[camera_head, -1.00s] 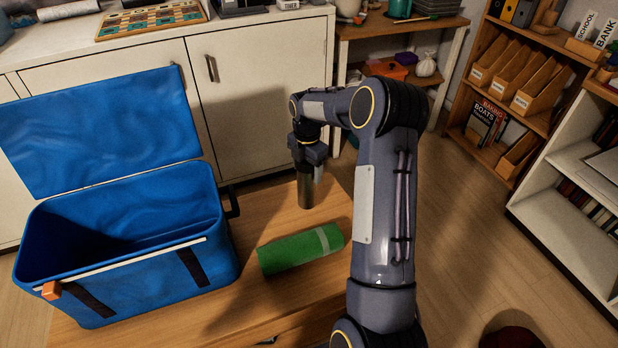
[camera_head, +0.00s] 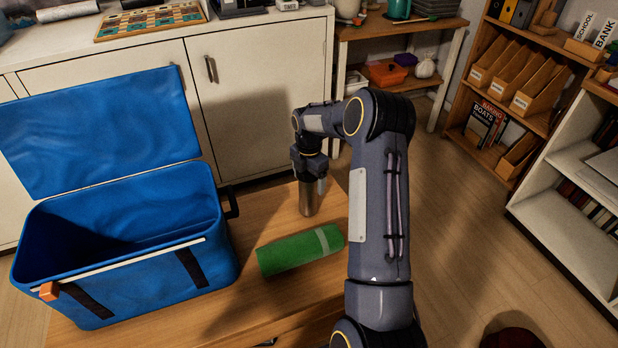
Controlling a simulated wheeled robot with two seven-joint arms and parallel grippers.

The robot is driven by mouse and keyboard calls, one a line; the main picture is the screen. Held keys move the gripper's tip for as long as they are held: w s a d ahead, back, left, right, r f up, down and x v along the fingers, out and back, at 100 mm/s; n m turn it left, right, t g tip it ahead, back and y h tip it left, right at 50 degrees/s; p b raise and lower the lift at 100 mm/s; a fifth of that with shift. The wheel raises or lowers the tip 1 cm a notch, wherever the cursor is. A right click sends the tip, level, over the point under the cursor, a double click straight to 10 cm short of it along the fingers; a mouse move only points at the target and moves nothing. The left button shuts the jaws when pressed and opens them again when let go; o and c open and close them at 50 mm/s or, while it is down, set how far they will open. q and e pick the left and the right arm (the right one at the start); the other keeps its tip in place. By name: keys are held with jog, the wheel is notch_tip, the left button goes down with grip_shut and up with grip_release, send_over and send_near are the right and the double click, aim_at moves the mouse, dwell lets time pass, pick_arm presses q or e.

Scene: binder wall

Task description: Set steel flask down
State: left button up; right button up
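The steel flask (camera_head: 308,201) is a grey metal cylinder, upright at the far right part of the wooden table (camera_head: 262,217). Its base is at or very close to the table top; I cannot tell whether it touches. My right gripper (camera_head: 312,180) comes down from above around the upper part of the flask and appears shut on it. The flask's top is hidden by the gripper. My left gripper is not in view.
An open blue cooler box (camera_head: 130,280) with its lid up stands on the left of the table. A green roll (camera_head: 300,250) with a pale band lies in front of the flask. A white cabinet (camera_head: 265,100) stands behind the table.

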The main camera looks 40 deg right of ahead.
jog(key=shift+o, duration=0.4)
notch_tip(320, 180, up, 12)
jog(key=shift+r+p, duration=0.1)
jog(key=shift+p, duration=0.7)
jog(key=s+a+r+m+t+y, duration=0.2)
jog(key=s+a+r+m+t, duration=0.1)
jog(key=s+a+r+m, duration=0.85)
jog(key=s+a+f+m+t+y, duration=0.1)
jog(key=s+a+f+m+t, duration=0.1)
jog(key=s+a+m, duration=0.7)
jog(key=s+a+f, duration=0.1)
jog(key=s+a, duration=0.3)
jog(key=s, duration=0.4)
jog(key=shift+a+f+t+y, duration=0.3)
jog(key=shift+a+f+y, duration=0.05)
jog(key=shift+a+y, duration=0.05)
